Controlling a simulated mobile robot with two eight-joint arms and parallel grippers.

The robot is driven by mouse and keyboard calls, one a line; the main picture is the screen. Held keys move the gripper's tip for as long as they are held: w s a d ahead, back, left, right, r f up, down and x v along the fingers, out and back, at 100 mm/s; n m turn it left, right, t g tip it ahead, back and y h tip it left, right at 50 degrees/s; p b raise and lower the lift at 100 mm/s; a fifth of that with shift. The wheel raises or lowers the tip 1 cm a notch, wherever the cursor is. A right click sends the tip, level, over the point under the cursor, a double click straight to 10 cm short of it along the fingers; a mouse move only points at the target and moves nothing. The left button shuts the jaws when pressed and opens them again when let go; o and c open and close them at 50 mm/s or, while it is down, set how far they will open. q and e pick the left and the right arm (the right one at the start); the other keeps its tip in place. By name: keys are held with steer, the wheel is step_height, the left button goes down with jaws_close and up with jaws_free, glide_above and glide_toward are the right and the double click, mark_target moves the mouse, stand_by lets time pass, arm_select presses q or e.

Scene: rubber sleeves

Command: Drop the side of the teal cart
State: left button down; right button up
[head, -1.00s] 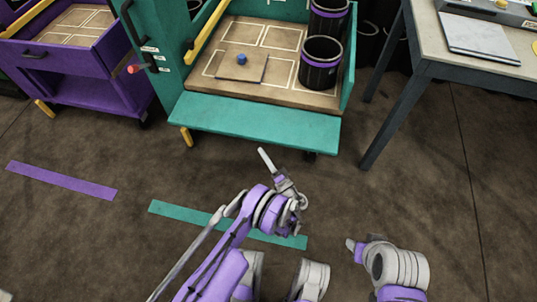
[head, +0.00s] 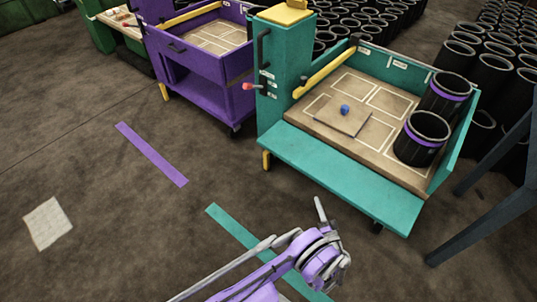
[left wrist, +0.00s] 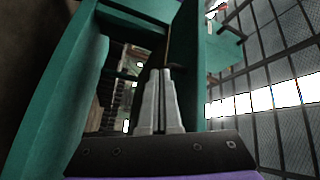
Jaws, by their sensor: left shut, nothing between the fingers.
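The teal cart (head: 272,75) stands at the right in the head view. Its front side (head: 340,178) is folded down, sloping outward below the bed's front edge, so the bed is open at the front. A red-tipped lever (head: 249,86) sticks out of the cart's left post. My left gripper (head: 320,210) is in front of the lowered side, apart from it in the picture. Its pale fingers (left wrist: 158,100) are together and empty in the left wrist view, with teal panels (left wrist: 55,90) beyond them. My right gripper is out of view.
The teal bed carries a board with a blue knob (head: 345,110) and two black sleeves with purple bands (head: 421,138). A purple cart (head: 200,90) stands to the left. Table legs (head: 480,218) are at the right. The floor at the left is mostly clear.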

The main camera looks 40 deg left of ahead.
arm_select(q)
steer(key=s+a+f+n+g+h+p, duration=0.1)
steer(key=s+a+f+n+g+h, duration=0.15)
steer(key=a+n, duration=0.4)
steer(key=s+a+f+n+g+h+p, duration=0.1)
steer(key=s+a+f+n+g+h, duration=0.15)
steer(key=a+f+n+g, duration=0.35)
steer(key=s+a+f+n+g+h+p, duration=0.15)
steer(key=a+n+h, duration=0.25)
steer(key=a, duration=0.4)
steer(key=a+r+n+t+h+p, duration=0.25)
steer(key=a+r+n+t, duration=0.3)
steer(key=r+n, duration=0.5)
steer(key=a+r+n+t+h+p, duration=0.2)
steer(key=a+r+n+t+h, duration=0.2)
steer(key=a+r+n, duration=0.45)
steer(key=w+d+f+n+b, duration=0.1)
steer(key=w+n+b, duration=0.1)
steer(key=w, duration=0.5)
steer(key=shift+w+f, duration=0.25)
steer(key=shift+f, duration=0.05)
steer(key=shift+d+g, duration=0.1)
steer(key=shift+g, duration=0.15)
